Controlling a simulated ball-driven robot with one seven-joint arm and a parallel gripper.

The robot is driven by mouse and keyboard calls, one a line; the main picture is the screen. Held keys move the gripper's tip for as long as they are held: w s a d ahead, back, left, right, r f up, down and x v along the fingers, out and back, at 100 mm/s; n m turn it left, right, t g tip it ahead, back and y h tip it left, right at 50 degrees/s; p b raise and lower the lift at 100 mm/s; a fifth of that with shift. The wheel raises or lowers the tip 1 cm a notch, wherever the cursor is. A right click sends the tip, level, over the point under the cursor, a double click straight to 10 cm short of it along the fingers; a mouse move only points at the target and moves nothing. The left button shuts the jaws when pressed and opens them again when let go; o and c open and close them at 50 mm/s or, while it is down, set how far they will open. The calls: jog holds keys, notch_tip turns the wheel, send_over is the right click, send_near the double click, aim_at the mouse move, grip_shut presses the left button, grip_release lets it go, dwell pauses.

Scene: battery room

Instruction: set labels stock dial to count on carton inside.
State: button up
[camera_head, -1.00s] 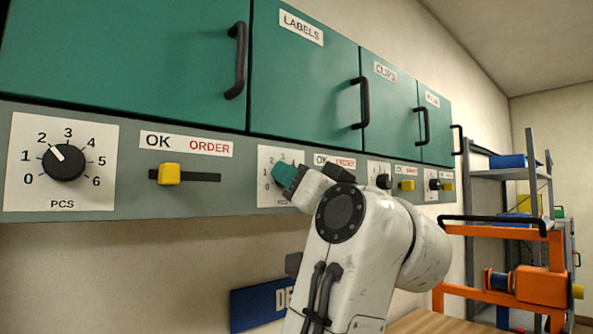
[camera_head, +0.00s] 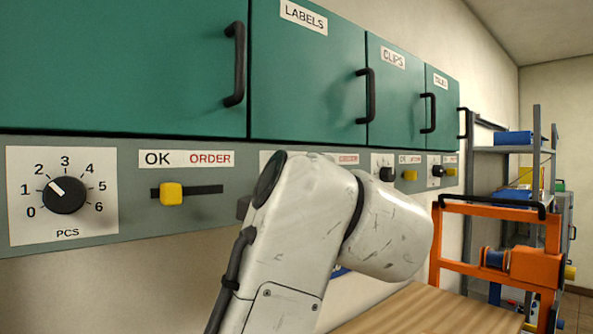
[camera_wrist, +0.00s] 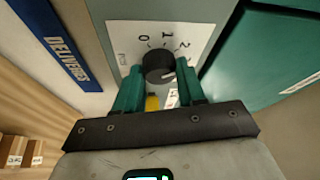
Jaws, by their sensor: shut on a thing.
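The labels stock dial, a black round knob (camera_wrist: 158,66) on a white number plate (camera_wrist: 122,32), shows in the wrist view. My gripper (camera_wrist: 159,74) has its two green fingers on either side of the knob and is shut on it. A pale mark on the knob points toward the lower right of that view; the number it meets is hidden. Only 0, 1 and 2 can be read. In the head view my arm hides this dial and my gripper. The LABELS cupboard door (camera_head: 300,85) above is shut, so no carton shows.
Door handles (camera_head: 366,96) stick out above. An orange frame (camera_head: 500,215) and a shelf rack stand at right. A blue DELIVERIES sign (camera_wrist: 62,45) is below the panel.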

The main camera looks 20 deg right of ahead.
jog(key=shift+r+m+g+p, duration=0.1)
jog(key=shift+m+g+p, duration=0.65)
jog(key=shift+m, duration=0.65)
jog(key=shift+r+m+g+p, duration=0.1)
jog(key=shift+m+g+p, duration=0.35)
jog(key=shift+m+p, duration=0.75)
jog(key=shift+f+m, duration=0.15)
jog(key=shift+m, duration=0.25)
jog(key=o, duration=1.1)
jog(key=shift+c, duration=0.2)
jog(key=shift+s, duration=0.1)
jog(key=s+r+b, duration=0.1)
jog(key=s+b, duration=0.1)
jog(key=s, duration=0.8)
jog(key=shift+s+a+r+b, duration=0.2)
jog(key=shift+s+a+b, duration=0.05)
jog(key=shift+a+b, duration=0.05)
jog(key=shift+f, duration=0.1)
